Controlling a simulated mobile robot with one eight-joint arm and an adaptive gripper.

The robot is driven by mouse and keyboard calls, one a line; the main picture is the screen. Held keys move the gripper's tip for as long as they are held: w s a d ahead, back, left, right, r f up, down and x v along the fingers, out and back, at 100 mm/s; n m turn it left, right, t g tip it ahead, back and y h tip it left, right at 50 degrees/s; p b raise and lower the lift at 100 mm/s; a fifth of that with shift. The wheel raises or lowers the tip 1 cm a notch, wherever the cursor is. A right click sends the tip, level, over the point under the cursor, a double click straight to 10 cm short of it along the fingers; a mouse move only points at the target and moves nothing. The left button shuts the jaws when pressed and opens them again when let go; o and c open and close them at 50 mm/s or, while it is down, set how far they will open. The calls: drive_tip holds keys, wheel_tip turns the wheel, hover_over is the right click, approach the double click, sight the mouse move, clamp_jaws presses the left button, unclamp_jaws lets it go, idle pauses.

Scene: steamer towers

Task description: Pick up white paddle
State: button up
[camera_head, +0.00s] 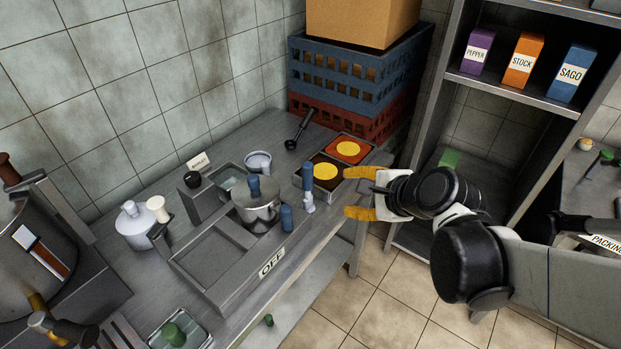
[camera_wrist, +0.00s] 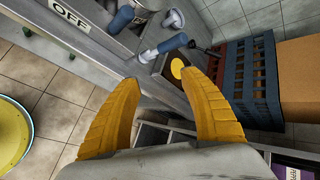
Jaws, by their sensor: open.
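My gripper (camera_head: 350,193) is open and empty, its yellow fingers spread, just right of the counter's front edge. It also shows in the wrist view (camera_wrist: 160,77). I cannot tell for sure which thing is the white paddle. A small upright piece with a blue handle and a white lower part (camera_head: 309,203) stands near the counter edge, left of my fingertips. In the wrist view the blue-handled piece (camera_wrist: 171,43) lies beyond the fingertips, apart from them. A white-handled piece (camera_head: 157,209) stands farther left by a white lidded pot (camera_head: 133,226).
A lidded pot (camera_head: 256,212) and a second blue handle (camera_head: 287,218) are near the blue-handled piece. Trays with yellow discs (camera_head: 326,171) lie behind my fingers. Stacked crates (camera_head: 350,75) fill the back corner. A shelf unit (camera_head: 513,88) stands right.

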sight(311, 173)
drive_tip(key=w+a+f+m+y+b, duration=0.1)
drive_tip(key=w+a+f+m, duration=0.1)
drive_tip(key=w+a+m, duration=0.1)
drive_tip(key=w+a+f+m+t+y+b, duration=0.1)
drive_tip(key=w+a+f+m, duration=0.1)
drive_tip(key=w+m, duration=0.3)
drive_tip(key=w+a+f+m+t+y+b, duration=0.1)
drive_tip(key=w+a+f+m, duration=0.2)
drive_tip(key=w, duration=0.3)
drive_tip(key=shift+w+a+f+m+b, duration=0.1)
drive_tip(key=shift+w+a+m+b, duration=0.15)
drive_tip(key=shift+a+m, duration=0.45)
drive_tip(key=shift+s, duration=0.1)
clamp_jaws()
